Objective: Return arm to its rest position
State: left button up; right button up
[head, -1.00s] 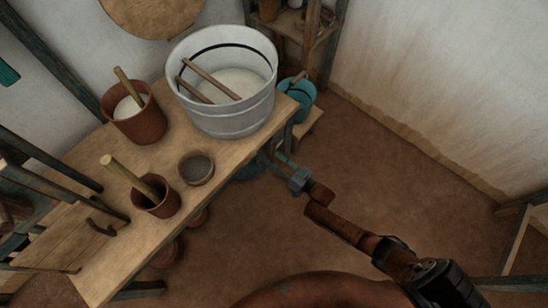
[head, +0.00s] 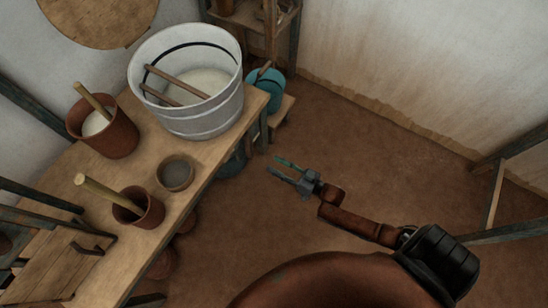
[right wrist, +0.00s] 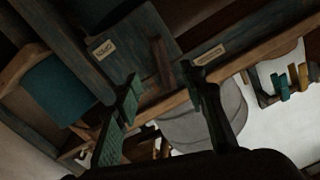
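My right arm (head: 362,224) comes in from the lower right of the head view. Its right gripper (head: 283,168) is held out over bare floor, to the right of the wooden table and apart from it. Its two green fingers are spread with nothing between them. In the right wrist view the same gripper (right wrist: 165,90) shows its two fingers apart and empty. My left gripper is in neither current view.
The wooden table (head: 120,240) bears a large white tub (head: 190,112), two brown pots (head: 108,138) with sticks, and a small bowl (head: 175,173). A teal bucket (head: 266,90) stands past its far end. Open floor (head: 370,150) lies to the right, with a wooden frame (head: 495,195) at the right edge.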

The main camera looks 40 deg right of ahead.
dwell(0.4)
